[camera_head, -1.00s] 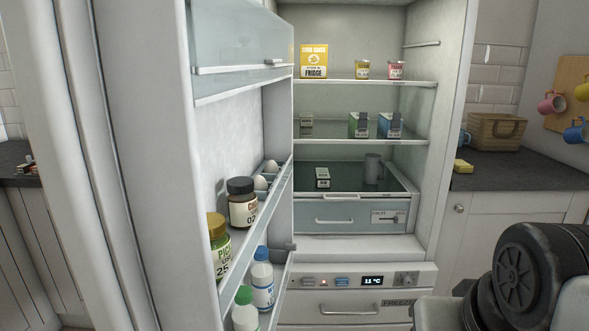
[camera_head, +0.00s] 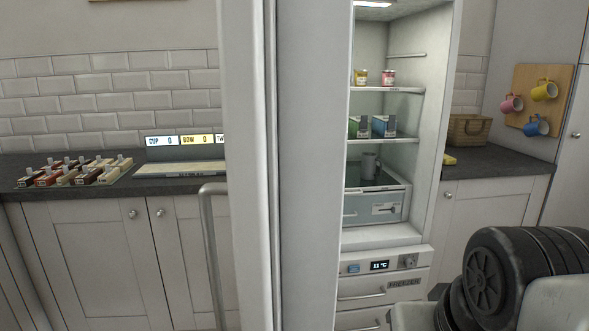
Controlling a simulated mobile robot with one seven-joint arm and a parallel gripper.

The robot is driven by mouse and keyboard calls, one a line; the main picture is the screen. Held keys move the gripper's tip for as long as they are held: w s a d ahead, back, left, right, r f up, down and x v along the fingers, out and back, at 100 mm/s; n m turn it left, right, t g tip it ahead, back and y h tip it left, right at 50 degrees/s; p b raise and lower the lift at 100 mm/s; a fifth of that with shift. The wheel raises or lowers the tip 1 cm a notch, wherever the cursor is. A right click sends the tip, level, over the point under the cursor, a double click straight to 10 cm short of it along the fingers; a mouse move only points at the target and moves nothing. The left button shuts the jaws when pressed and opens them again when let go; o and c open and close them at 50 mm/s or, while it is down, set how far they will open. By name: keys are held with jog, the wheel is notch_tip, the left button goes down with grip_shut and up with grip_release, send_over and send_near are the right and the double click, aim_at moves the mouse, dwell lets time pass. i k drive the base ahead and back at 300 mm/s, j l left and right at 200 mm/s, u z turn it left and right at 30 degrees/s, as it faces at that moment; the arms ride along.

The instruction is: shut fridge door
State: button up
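The fridge door (camera_head: 312,170) stands open and is seen nearly edge-on in the middle of the view, with its outer face and long handle (camera_head: 208,250) to the left. Behind it, the fridge interior (camera_head: 385,150) shows shelves with two small jars, several boxes and a grey mug (camera_head: 369,162). A clear drawer (camera_head: 372,208) sits below them. The door hides the left part of the interior. My gripper is not in view; a dark, ribbed rounded part with a pale piece shows at the lower right.
Slate worktop (camera_head: 500,172) with a wicker basket (camera_head: 467,129) lies right of the fridge. Mugs hang on a wooden board (camera_head: 541,100). On the left worktop are several small labelled blocks (camera_head: 75,172) and a display (camera_head: 185,141). The freezer drawer (camera_head: 380,288) below is shut.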

aim_at(285, 65)
jog(key=k+j, duration=0.1)
jog(key=j, duration=0.3)
jog(key=k+j, duration=0.1)
jog(key=j, duration=0.3)
jog(key=k+j+z, duration=0.1)
jog(key=j, duration=0.3)
jog(key=k+j, duration=0.1)
jog(key=j, duration=0.3)
